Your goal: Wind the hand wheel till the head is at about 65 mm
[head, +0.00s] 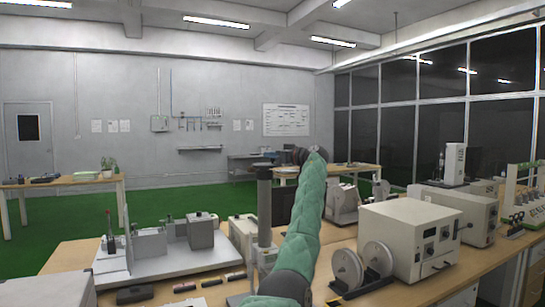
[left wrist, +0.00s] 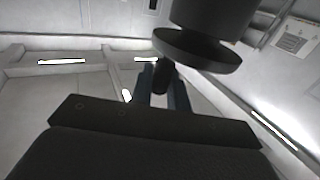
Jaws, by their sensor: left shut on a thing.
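A test stand with a grey upright column (head: 264,210) stands on the bench in the middle of the head view. My green-sleeved left arm rises in front of it and hides much of it. My left gripper (head: 290,156) is near the column's top, small and partly hidden by my arm. In the left wrist view, the dark round hand wheel (left wrist: 198,50) is at top right. Its short dark handle (left wrist: 163,76) hangs between the fingers of my left gripper (left wrist: 163,88), which is shut on it. No millimetre scale can be read. My right gripper is not in view.
A cream instrument box (head: 400,238) and two round discs on a stand (head: 362,267) are to the right. A grey machine (head: 170,245) stands to the left. Small dark cylinders (head: 185,287) lie on the bench front. The air above the bench is mostly free.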

